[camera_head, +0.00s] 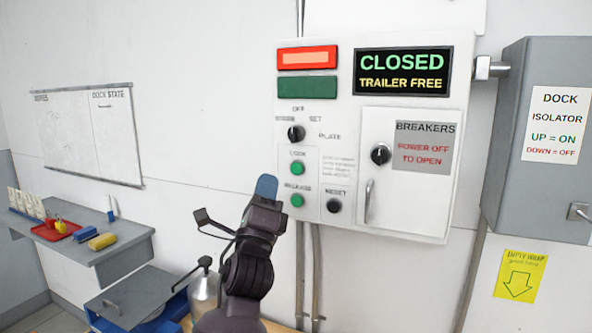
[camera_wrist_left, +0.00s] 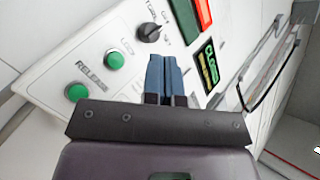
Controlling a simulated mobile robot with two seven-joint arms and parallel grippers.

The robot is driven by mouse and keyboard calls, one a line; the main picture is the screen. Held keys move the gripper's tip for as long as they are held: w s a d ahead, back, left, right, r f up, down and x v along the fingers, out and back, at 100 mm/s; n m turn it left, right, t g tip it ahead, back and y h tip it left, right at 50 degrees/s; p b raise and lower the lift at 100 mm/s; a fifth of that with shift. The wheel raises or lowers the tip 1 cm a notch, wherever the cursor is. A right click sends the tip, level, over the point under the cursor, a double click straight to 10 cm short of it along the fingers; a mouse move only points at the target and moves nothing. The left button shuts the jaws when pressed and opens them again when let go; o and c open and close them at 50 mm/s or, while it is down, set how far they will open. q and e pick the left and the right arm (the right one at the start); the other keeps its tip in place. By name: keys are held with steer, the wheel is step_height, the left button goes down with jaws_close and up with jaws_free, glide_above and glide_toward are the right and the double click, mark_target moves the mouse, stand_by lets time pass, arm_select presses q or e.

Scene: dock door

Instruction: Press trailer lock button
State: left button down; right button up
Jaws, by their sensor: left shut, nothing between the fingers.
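The control panel (camera_head: 345,110) is a white box on the wall. Its green lock button (camera_head: 297,168) sits below the black selector knob (camera_head: 296,132), and the green release button (camera_head: 297,200) is just below it. My left gripper (camera_head: 266,185), with blue fingertips, is shut and empty, to the left of and slightly below the lock button in the head view. In the left wrist view the closed fingers (camera_wrist_left: 165,62) appear to the right of the lock button (camera_wrist_left: 114,60), with the release button (camera_wrist_left: 76,92) farther left. Contact with the panel cannot be made out. My right gripper is not in view.
The panel display (camera_head: 402,71) reads CLOSED, TRAILER FREE. A black reset button (camera_head: 334,206) and the breaker door (camera_head: 407,170) are on the panel. A grey dock isolator box (camera_head: 545,130) is at right. A shelf (camera_head: 120,250) with a red tray (camera_head: 56,230) is at left.

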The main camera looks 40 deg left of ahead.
mark_target(297, 169)
arm_select(q)
steer(key=w+a, duration=0.1)
steer(key=w, duration=0.1)
steer(key=w+b, duration=0.1)
steer(key=w, duration=0.2)
steer(key=w+a+b, duration=0.1)
steer(key=w, duration=0.2)
steer(key=shift+w+a, duration=0.1)
steer(key=shift+a, duration=0.25)
stand_by(1.0)
stand_by(0.5)
steer(key=shift+w+b, duration=0.15)
steer(key=shift+b, duration=0.15)
